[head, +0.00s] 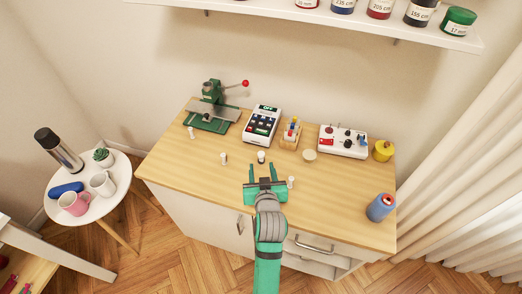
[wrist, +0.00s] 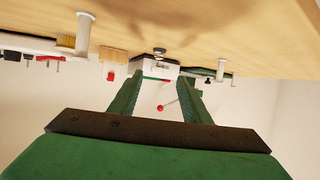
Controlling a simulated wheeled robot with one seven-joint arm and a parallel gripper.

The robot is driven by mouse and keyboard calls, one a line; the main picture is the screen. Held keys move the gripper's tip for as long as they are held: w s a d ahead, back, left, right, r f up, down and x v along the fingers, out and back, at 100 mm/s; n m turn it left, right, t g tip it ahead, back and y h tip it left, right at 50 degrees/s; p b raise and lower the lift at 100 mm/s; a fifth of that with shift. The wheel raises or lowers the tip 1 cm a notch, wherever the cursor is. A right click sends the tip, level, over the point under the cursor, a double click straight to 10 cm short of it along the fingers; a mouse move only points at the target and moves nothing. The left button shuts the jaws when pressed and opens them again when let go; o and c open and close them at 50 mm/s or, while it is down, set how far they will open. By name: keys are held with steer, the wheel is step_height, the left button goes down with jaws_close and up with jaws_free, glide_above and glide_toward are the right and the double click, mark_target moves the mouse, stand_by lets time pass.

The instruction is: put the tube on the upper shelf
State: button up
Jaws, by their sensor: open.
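Several small pale upright pieces stand on the wooden worktable (head: 180,165); I cannot tell for certain which is the tube. The wrist view is upside down; two pale upright pieces show there, one at left (wrist: 84,35) and one at right (wrist: 221,69). The upper shelf (head: 230,9) is on the wall above.
Jars (head: 421,12) fill the shelf's right part. A green press (head: 212,110), a calculator-like device (head: 262,126), a tool holder (head: 291,134) and a switch box (head: 343,141) line the table's back. A blue spool (head: 381,207) stands at right. The front left tabletop is clear.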

mark_target(261, 158)
steer(key=x, duration=0.3)
steer(key=shift+w+d+f, duration=0.15)
steer(key=shift+w, duration=0.1)
steer(key=shift+w+d+f, duration=0.1)
steer(key=shift+w+f, duration=0.15)
steer(key=shift+w, duration=0.05)
steer(key=shift+x, duration=2.75)
steer(key=shift+f, duration=0.1)
steer(key=shift+c, duration=0.3)
jaws_close()
